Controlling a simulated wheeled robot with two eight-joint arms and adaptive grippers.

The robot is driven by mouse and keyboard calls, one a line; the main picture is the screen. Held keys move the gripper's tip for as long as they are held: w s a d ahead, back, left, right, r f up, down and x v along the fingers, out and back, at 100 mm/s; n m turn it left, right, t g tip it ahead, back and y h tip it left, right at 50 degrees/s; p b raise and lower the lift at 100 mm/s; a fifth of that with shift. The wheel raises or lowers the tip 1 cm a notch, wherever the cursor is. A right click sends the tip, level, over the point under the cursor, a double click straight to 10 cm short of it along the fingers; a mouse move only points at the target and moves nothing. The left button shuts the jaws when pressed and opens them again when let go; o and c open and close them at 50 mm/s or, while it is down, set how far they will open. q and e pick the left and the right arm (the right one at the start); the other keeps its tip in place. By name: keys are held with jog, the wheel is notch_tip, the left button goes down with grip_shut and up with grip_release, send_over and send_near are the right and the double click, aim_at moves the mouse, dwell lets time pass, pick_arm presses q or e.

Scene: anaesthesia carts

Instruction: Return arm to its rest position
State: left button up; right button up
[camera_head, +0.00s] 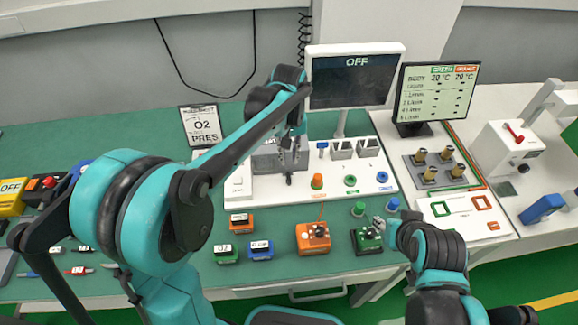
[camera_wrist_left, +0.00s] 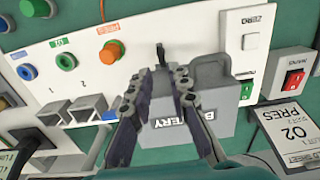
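My left arm reaches in from the left in the head view. Its gripper (camera_head: 289,160) hangs over the white panel (camera_head: 335,190), in front of the grey battery block (camera_head: 266,160). In the left wrist view, the two fingers (camera_wrist_left: 168,72) stand a narrow gap apart with nothing seen held between them. The battery block (camera_wrist_left: 214,85) lies behind and between them, its label partly covered. A small black lever (camera_wrist_left: 160,52) shows just past the fingertips; contact cannot be told.
A monitor reading OFF (camera_head: 356,80) stands behind the panel, and an O2 PRES sign (camera_head: 201,125) stands to the left. Orange (camera_head: 317,181), green and blue connectors sit on the panel. An orange box (camera_head: 313,238) and small labelled blocks lie on the green tabletop in front.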

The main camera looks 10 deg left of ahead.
pick_arm(q)
jog(key=shift+r, duration=1.15)
jog(key=s+a+m+t, duration=0.1)
jog(key=s+a+t, duration=0.2)
jog(key=s, duration=0.6)
jog(key=s+a+m+t, duration=0.2)
jog(key=s+a+t, duration=0.2)
jog(key=s, duration=0.5)
jog(key=shift+a+f, duration=0.4)
jog(key=shift+a, duration=0.45)
